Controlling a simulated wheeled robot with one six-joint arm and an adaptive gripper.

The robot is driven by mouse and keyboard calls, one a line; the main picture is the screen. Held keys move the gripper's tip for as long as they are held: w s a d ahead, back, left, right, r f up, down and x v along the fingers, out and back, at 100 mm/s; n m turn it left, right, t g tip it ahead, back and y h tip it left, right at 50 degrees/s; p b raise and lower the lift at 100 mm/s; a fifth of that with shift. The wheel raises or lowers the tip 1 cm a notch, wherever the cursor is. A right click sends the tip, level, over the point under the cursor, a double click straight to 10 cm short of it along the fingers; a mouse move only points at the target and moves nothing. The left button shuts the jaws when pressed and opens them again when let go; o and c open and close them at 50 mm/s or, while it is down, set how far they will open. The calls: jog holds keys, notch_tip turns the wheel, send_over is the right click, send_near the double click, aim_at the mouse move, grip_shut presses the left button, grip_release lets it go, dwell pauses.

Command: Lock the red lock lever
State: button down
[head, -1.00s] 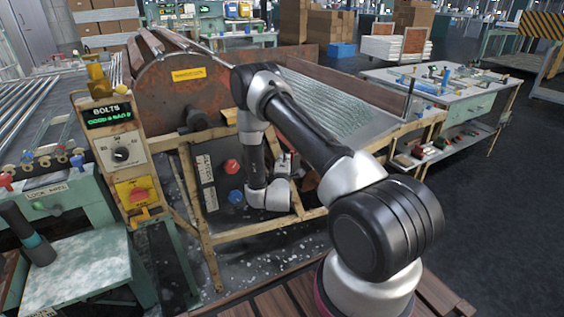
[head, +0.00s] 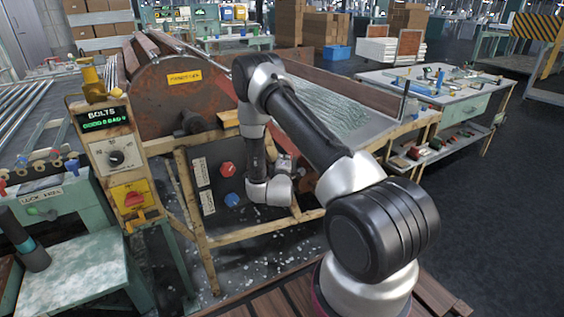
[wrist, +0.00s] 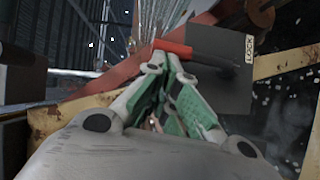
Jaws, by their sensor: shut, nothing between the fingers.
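The red lock lever shows in the wrist view as a red grip (wrist: 173,47) on a dark shaft that runs right across a dark plate (wrist: 225,85) with a white LOCK label (wrist: 249,48). My gripper (wrist: 158,62) has green pads and grey fingers. Its fingers are shut and empty, with the tips close to the red grip; I cannot tell whether they touch it. In the head view the lever is hidden behind my arm, and my gripper is mostly hidden too.
A yellow frame (head: 185,205) holds a dark panel with a red knob (head: 227,169) and a blue knob (head: 232,199). A BOLTS box (head: 102,117) with a yellow-red switch (head: 132,198) stands left. A rusty drum (head: 160,100) is behind. Open floor (head: 495,230) lies right.

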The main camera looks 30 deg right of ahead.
jog(key=d+f+m+g+y, duration=0.3)
jog(key=d+m+y, duration=0.4)
jog(key=d, duration=0.4)
jog(key=shift+w+d+f+m, duration=0.2)
jog(key=shift+d+f+m, duration=0.15)
jog(key=shift+f+m, duration=0.25)
jog(key=shift+r, duration=0.1)
dwell(0.5)
